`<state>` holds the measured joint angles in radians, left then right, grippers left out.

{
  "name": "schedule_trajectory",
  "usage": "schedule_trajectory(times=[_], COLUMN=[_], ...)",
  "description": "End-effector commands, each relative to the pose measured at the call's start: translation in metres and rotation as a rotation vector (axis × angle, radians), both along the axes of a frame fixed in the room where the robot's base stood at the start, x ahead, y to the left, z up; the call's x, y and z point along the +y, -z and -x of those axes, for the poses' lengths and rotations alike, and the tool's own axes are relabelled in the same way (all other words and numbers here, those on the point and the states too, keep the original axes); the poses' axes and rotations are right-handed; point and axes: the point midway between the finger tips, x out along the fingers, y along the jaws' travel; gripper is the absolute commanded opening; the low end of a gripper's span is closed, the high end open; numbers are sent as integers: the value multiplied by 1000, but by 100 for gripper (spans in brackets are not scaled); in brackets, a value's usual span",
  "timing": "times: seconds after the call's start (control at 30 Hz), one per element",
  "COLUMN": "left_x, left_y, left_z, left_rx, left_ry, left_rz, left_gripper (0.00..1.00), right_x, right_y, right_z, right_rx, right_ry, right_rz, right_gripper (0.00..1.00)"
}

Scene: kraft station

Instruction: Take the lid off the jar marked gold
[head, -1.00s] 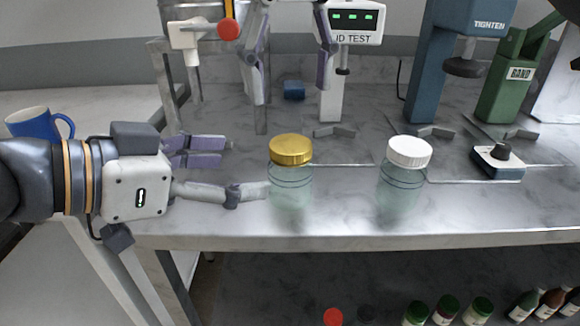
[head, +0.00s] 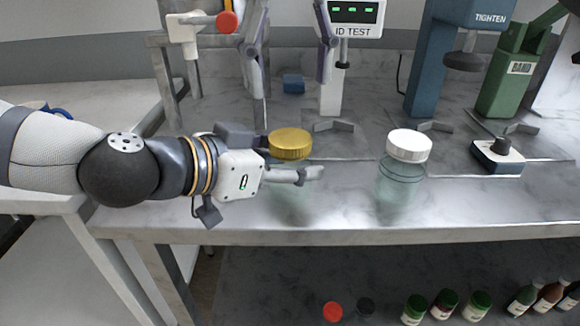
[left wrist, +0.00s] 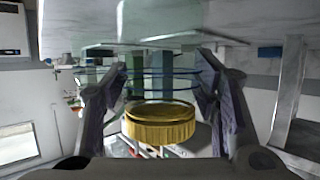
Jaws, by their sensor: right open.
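The jar with the gold lid (head: 290,143) stands upright on the marble-topped bench, its clear body partly hidden by my left gripper (head: 297,170). One finger of that gripper passes in front of the jar just below the lid. In the left wrist view the jar body and gold lid (left wrist: 160,124) appear upside down between the two spread fingers (left wrist: 160,75); the left gripper looks open around the jar. A second jar (head: 400,188) with a white lid (head: 409,145) stands to the right. My right gripper (head: 289,88) hangs open and empty at the back.
Behind the jars stand the ID TEST device (head: 357,18), the blue TIGHTEN press (head: 430,70) and the green BAND press (head: 505,80). A small box with a black knob (head: 498,155) sits at the right. Several bottles (head: 445,303) are on the lower shelf. Bench between the jars is clear.

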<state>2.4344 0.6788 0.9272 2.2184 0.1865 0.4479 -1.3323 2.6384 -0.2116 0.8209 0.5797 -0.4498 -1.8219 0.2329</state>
Motion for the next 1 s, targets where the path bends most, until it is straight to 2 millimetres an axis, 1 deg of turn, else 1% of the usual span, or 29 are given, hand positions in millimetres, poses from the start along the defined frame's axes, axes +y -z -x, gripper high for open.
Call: schedule_trajectory(times=[0.03, 0.07, 0.1, 0.2, 0.27, 0.37, 0.47, 0.5, 0.57, 0.6, 0.67, 0.7, 0.77, 0.8, 0.9, 1.0], left_x=[0, 0, 0, 0, 0, 0, 0, 0, 0, 0, 0, 0, 0, 0, 0, 0], left_y=[0, 0, 0, 0, 0, 0, 0, 0, 0, 0, 0, 0, 0, 0, 0, 0], left_z=[0, 0, 0, 0, 0, 0, 0, 0, 0, 0, 0, 0, 0, 0, 0, 0], left_rx=[0, 0, 0, 0, 0, 1, 1, 1, 1, 1, 1, 1, 1, 1, 1, 1], left_ry=[0, 0, 0, 0, 0, 0, 0, 0, 0, 0, 0, 0, 0, 0, 0, 0], left_rz=[0, 0, 0, 0, 0, 0, 0, 0, 0, 0, 0, 0, 0, 0, 0, 0], left_gripper=[36, 29, 20, 0, 0, 0, 0, 0, 0, 0, 0, 0, 0, 0, 0, 0], right_x=[0, 0, 0, 0, 0, 0, 0, 0, 0, 0, 0, 0, 0, 0, 0, 0], right_y=[0, 0, 0, 0, 0, 0, 1, 1, 1, 1, 1, 1, 1, 1, 0, 0], right_z=[0, 0, 0, 0, 0, 0, 0, 0, 0, 0, 0, 0, 0, 0, 0, 0], right_rx=[0, 0, 0, 0, 0, 1, 0, 1, 0, 0, 0, -1, 0, -1, -2, -1], right_ry=[0, 0, 0, 0, 16, 156, 464, 616, 852, 1008, 1245, 1399, 1620, 1757, 2042, 2232], right_rz=[0, 0, 0, 0, 0, 1, 2, 3, 4, 4, 4, 4, 3, 3, 1, 1], right_gripper=[64, 64, 64, 64, 64, 64, 64, 64, 64, 64, 64, 64, 64, 64, 64, 64])
